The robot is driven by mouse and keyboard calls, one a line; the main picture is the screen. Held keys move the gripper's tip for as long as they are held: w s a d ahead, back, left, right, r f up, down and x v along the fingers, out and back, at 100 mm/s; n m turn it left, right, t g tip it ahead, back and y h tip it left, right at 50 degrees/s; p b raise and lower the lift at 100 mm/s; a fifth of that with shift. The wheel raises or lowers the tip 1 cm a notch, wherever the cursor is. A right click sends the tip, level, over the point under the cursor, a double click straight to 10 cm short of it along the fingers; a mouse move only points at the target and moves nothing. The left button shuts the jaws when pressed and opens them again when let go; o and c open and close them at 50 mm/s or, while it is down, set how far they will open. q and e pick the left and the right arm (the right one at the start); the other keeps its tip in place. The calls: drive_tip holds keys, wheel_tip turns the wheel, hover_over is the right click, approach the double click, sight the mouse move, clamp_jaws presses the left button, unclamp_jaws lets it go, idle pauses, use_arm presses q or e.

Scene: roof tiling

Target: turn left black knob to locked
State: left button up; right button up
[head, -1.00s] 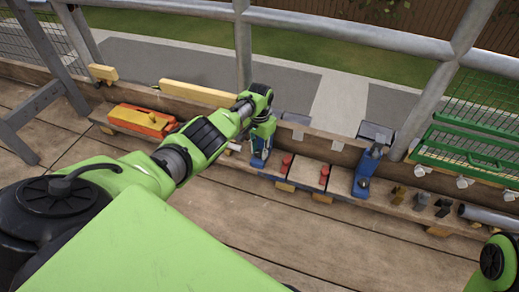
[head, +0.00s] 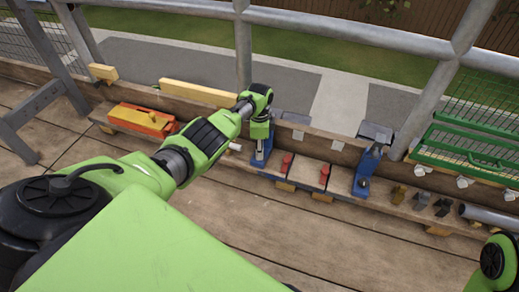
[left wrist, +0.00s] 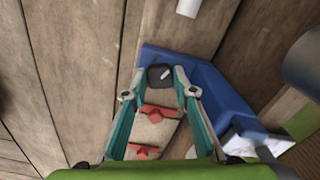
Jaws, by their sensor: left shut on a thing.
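The left blue bracket (head: 259,162) stands on the plank bench, and it also shows in the left wrist view (left wrist: 217,92). The left black knob (left wrist: 159,77) sits on this bracket and carries a short white mark. My left gripper (left wrist: 160,88) points down over the bracket, with its teal fingers on either side of the knob and shut on it. In the head view my left gripper (head: 260,145) partly hides the bracket, and the knob cannot be made out there. My right gripper is out of view; only a green part of my right arm shows.
Two panels with red handles (head: 286,163) lie right of the left bracket. A second blue bracket (head: 367,172) stands farther right, before dark clips and a grey pipe (head: 485,216). An orange and yellow tool (head: 142,120) lies left. A rail runs behind; the floor in front is clear.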

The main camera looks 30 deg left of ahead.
use_arm(q)
drive_tip(key=m, duration=0.4)
drive_tip(key=shift+m, duration=2.2)
drive_tip(key=o, duration=1.1)
drive_tip(key=shift+r, duration=0.1)
drive_tip(key=shift+w+r, duration=0.1)
drive_tip(key=shift+r, duration=3.8)
